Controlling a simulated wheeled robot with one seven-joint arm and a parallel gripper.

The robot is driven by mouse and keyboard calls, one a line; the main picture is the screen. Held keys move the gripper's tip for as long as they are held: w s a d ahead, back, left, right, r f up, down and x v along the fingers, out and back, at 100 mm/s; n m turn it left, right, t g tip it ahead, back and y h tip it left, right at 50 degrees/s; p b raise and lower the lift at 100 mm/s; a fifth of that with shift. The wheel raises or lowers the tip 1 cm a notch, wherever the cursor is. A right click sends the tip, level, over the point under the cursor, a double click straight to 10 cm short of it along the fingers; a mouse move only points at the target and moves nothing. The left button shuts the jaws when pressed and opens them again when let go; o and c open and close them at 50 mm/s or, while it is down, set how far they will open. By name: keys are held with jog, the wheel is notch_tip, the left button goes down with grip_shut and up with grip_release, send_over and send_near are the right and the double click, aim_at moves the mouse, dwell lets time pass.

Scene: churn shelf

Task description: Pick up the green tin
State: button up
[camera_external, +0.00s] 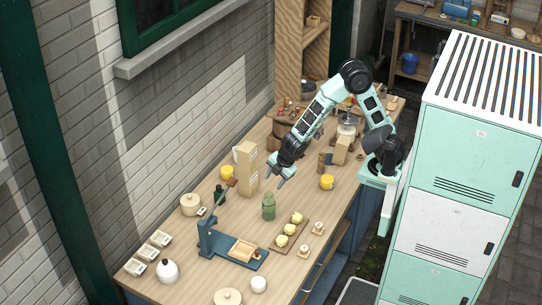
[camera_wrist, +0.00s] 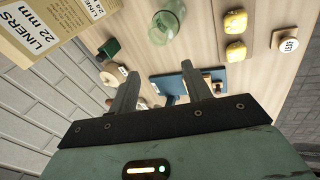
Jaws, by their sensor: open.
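My gripper (camera_external: 283,180) hangs above the bench with its jaws open and nothing between them. It also shows in the wrist view (camera_wrist: 168,90), fingers apart. Two green things stand on the bench. A pale green jar-like one with a narrower top (camera_external: 268,208) stands below and left of my gripper; it shows at the top of the wrist view (camera_wrist: 167,24). A smaller dark green one (camera_external: 219,193) stands further left near the wall; it shows in the wrist view left of the fingers (camera_wrist: 108,48). I cannot tell for sure which is the tin.
A tall tan liners box (camera_external: 247,171) stands close left of my gripper. A board with yellow-topped pieces (camera_external: 289,232) lies right of the pale green jar. A blue press-like stand (camera_external: 210,239) is in front. White dishes lie at the left.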

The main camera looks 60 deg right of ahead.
jog(key=w+a+f+n, duration=0.1)
jog(key=w+a+n, duration=0.1)
jog(key=w+n, duration=0.15)
jog(key=n+t+h+b, duration=0.2)
jog(key=n+t+h, duration=0.4)
jog(key=n+t, duration=0.5)
send_near(221, 189)
jog(key=shift+w+d+f+n+t, duration=0.2)
jog(key=shift+w+f+n+t, duration=0.5)
jog(key=shift+n+t, duration=0.25)
jog(key=shift+w+d+y, duration=0.1)
jog(key=shift+d+y, duration=0.05)
jog(key=shift+y, duration=0.15)
jog(key=shift+w+d+n+p, duration=0.3)
jog(key=shift+w+p, duration=0.1)
jog(key=shift+w, duration=0.2)
jog(key=p+x, duration=0.2)
jog(key=x, duration=0.3)
jog(key=shift+w+p, duration=0.1)
jog(key=shift+p, duration=0.2)
jog(key=shift+w+d+f, duration=0.15)
jog(key=shift+w+f, duration=0.05)
jog(key=shift+w, duration=0.45)
grip_shut()
